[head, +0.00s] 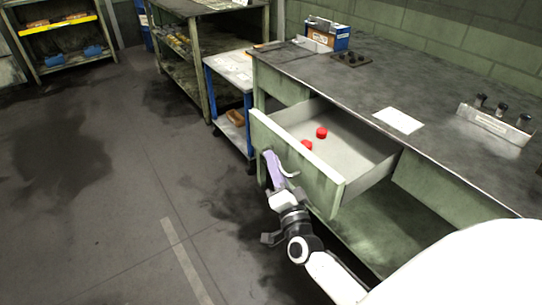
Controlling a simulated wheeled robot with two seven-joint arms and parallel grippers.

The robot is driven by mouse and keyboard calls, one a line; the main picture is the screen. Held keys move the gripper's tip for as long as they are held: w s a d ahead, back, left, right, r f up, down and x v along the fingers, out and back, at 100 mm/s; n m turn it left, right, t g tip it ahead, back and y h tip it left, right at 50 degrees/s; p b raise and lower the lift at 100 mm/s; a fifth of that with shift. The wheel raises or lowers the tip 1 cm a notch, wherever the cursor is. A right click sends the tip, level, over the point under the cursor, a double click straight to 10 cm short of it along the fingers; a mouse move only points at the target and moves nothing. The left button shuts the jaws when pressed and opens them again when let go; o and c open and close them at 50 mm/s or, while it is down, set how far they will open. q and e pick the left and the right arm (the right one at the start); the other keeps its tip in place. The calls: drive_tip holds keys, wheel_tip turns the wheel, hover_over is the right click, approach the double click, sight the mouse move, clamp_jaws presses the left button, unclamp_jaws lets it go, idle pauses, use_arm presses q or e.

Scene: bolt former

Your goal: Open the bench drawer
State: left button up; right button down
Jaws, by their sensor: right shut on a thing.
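The bench drawer (298,160) is green-grey and stands pulled out from under the bench (400,75), with its inside showing. Two small red round things lie in it. A curved handle (291,174) shows on the drawer front. My right gripper (276,168) is at the drawer front, shut on the handle; its fingertips are small and partly hard to make out. My left gripper is not in the picture.
A blue-framed cart (232,70) stands left of the bench. On the bench top lie a white sheet (398,121), a blue box (328,34) and a metal holder (495,124). The floor (90,190) left of the drawer is clear.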

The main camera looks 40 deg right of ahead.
drive_tip(key=shift+d, duration=0.2)
drive_tip(key=c, duration=2.1)
unclamp_jaws()
drive_tip(key=shift+s, duration=0.15)
drive_tip(key=v, duration=1)
drive_tip(key=shift+f, duration=0.1)
